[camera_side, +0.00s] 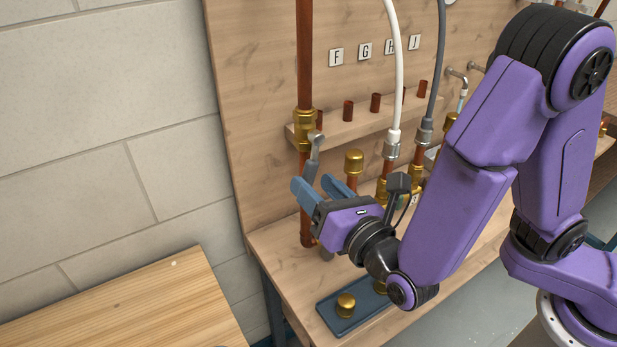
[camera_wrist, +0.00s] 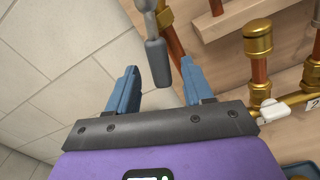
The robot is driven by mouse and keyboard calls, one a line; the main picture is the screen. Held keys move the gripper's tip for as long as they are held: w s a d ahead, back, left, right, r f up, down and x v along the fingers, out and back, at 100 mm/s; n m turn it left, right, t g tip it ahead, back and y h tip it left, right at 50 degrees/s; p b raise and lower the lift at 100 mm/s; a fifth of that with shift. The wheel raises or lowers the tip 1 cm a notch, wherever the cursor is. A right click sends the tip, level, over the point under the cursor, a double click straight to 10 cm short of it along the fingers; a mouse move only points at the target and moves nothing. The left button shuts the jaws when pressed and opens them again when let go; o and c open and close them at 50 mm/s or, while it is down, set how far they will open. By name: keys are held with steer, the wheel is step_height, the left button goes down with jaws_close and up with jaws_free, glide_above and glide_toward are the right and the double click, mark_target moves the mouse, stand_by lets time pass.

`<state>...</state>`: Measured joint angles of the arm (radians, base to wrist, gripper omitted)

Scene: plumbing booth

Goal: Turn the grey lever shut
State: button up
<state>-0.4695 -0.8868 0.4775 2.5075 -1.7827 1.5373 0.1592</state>
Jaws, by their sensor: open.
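The grey lever (camera_side: 314,150) hangs downward from the brass valve (camera_side: 304,130) on the tall copper pipe (camera_side: 304,50) at the left of the wooden panel. My gripper (camera_side: 320,188) is open, its blue fingers beside the lower end of the lever. In the wrist view the lever (camera_wrist: 156,58) reaches down into the gap between the open fingertips (camera_wrist: 159,72), with space on both sides. I cannot tell whether any finger touches it. The fingers and gripper body hide part of the pipe below the valve in the side view.
A brass-capped copper stub (camera_side: 353,165) stands just right of the fingers. Further right are a white hose (camera_side: 394,80) and a grey hose (camera_side: 437,70). A blue tray (camera_side: 328,312) with brass caps lies on the bench below. The wall (camera_side: 100,130) side at left is open.

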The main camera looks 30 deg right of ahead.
mark_target(310, 181)
steer(key=shift+w, duration=1.55)
jaws_close()
